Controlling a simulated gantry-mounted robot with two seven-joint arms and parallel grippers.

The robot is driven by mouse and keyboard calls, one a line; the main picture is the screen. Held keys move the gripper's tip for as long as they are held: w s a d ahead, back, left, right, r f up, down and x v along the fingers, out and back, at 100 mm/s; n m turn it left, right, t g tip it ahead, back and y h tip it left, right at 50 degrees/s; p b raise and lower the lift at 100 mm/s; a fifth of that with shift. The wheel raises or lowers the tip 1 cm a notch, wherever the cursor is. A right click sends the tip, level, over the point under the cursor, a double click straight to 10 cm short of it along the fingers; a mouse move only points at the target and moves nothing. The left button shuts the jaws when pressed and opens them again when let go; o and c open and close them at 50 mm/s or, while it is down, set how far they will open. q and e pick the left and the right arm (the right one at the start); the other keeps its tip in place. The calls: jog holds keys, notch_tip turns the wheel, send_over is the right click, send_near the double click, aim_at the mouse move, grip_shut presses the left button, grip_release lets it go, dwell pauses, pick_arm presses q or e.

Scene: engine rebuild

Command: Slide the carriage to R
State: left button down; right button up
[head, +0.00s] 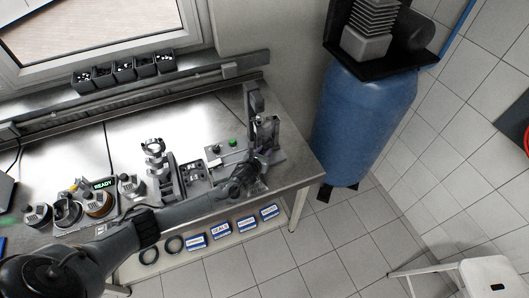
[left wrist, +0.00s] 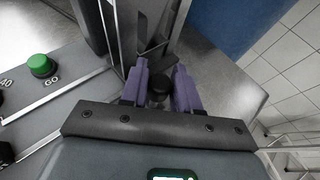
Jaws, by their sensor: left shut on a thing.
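My left gripper (head: 266,161) reaches from the left to the bench's right end, at a grey fixture with an upright post (head: 254,103). In the left wrist view its two purple fingers (left wrist: 160,85) are closed around a black round knob (left wrist: 159,92). The knob sits in front of dark upright metal parts (left wrist: 152,42) of the fixture. I cannot tell which of these parts is the carriage, and no R mark is readable. My right gripper is not in view.
A green GO button (left wrist: 41,65) stands left of the gripper, also in the head view (head: 233,142). Engine parts (head: 158,165) and a READY display (head: 104,184) are farther left. A blue tank (head: 362,120) stands beyond the bench's right end.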

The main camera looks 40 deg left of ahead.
pick_arm(q)
jog(key=shift+s+a+r+p, duration=0.15)
jog(key=shift+s+a+p, duration=0.15)
jog(key=shift+s, duration=0.1)
jog(key=s+p, duration=0.1)
jog(key=s+a+p, duration=0.1)
jog(key=s, duration=0.1)
jog(key=s+a, duration=0.1)
jog(key=shift+s+a+p, duration=0.1)
jog(key=shift+s+p, duration=0.1)
jog(key=shift+p, duration=0.2)
jog(key=shift+s+a, duration=0.2)
jog(key=shift+s, duration=0.15)
jog(key=c, duration=0.9)
grip_release()
